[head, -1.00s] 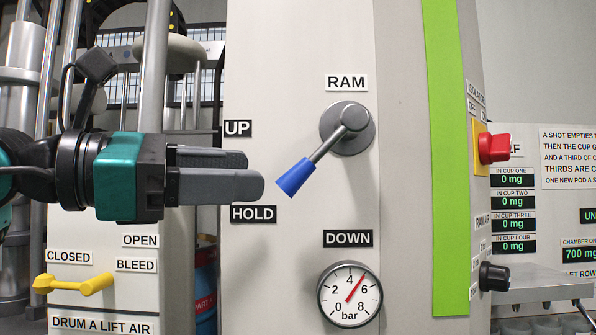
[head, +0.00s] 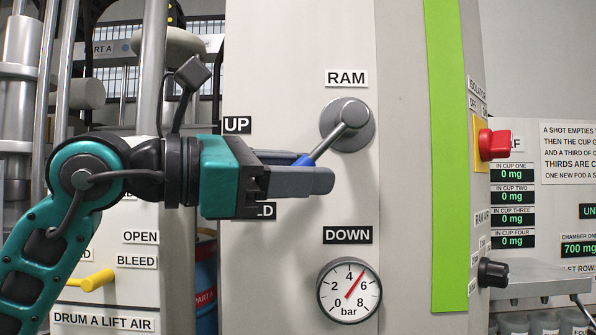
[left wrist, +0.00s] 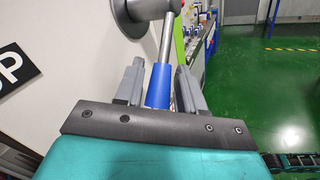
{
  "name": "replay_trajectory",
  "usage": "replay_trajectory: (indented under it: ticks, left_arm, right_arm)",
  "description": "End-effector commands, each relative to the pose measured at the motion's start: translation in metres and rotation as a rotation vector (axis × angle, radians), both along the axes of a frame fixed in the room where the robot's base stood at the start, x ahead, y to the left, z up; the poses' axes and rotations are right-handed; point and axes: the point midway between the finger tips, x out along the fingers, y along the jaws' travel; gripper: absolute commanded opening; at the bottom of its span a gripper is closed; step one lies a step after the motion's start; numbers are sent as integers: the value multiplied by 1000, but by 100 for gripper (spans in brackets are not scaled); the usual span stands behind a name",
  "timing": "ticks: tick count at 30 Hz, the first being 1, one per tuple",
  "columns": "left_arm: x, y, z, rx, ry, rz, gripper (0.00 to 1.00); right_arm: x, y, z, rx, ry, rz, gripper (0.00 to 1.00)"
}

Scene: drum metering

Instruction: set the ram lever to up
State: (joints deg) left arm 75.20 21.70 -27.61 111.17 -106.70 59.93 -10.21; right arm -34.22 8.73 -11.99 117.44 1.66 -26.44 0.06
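The ram lever (head: 327,145) has a grey round hub, a grey shaft and a blue handle (left wrist: 158,86). It slants down and left from the hub, toward the HOLD label (head: 266,211), which is partly hidden by my gripper. The UP label (head: 237,125) is higher on the left. My left gripper (head: 316,168) reaches in from the left at the handle, hiding most of it in the head view. In the left wrist view its fingers stand on either side of the blue handle, open, with narrow gaps. My right gripper is not in view.
The DOWN label (head: 348,235) and a pressure gauge (head: 349,291) are below the lever. A red isolator knob (head: 494,145) and a black knob (head: 492,274) stick out at the right. A yellow valve handle (head: 97,280) is at lower left, partly behind my arm.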

Motion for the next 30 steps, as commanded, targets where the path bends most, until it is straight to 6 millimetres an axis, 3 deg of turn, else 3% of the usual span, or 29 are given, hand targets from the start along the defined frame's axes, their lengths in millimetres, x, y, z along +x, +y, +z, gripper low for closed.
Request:
replay_trajectory:
  ticks: [12,30]
  left_arm:
    - [0,0,0,0,0,0,0]
    - [1,6,11,85,-1,4,0]
  right_arm:
    - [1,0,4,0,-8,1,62]
    - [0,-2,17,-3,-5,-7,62]
